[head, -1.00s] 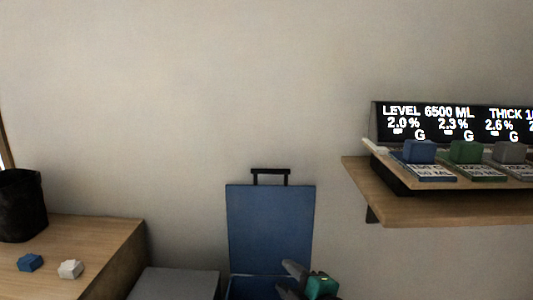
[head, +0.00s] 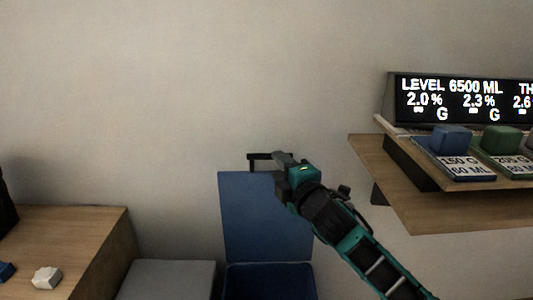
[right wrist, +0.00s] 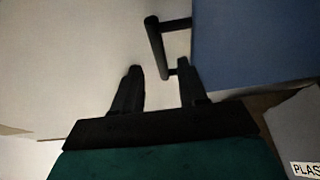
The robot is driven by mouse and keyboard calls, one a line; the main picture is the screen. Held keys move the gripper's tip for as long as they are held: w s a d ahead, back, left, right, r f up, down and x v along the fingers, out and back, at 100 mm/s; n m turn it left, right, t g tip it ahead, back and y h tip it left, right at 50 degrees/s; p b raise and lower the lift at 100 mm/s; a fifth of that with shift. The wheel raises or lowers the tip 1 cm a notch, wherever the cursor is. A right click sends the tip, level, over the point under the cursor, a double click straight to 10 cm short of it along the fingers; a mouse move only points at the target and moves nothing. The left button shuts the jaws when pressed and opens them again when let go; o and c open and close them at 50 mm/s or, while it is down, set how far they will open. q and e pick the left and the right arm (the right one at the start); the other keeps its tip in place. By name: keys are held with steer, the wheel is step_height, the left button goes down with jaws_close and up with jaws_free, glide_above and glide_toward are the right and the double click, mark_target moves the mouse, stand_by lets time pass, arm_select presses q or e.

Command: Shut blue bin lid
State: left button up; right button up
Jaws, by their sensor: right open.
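The blue bin (head: 270,283) stands against the wall at the lower middle of the head view. Its blue lid (head: 250,215) stands upright, open, with a black bar handle (head: 258,157) on its top edge. My right gripper (head: 280,160) is at the handle's right end in the head view, and its arm covers part of the lid's right side. In the right wrist view the gripper (right wrist: 158,80) is open, with the handle (right wrist: 158,45) just beyond the fingertips and the blue lid (right wrist: 255,45) to the right. I cannot tell whether a finger touches the handle. My left gripper is not in view.
A grey-topped box (head: 168,280) stands left of the bin. A wooden shelf (head: 420,212) with a display (head: 460,100) and coloured blocks juts out at the right.

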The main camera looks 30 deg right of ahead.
steer(key=w, duration=0.8)
steer(key=shift+d, duration=0.2)
steer(key=shift+f, duration=0.1)
jaws_close()
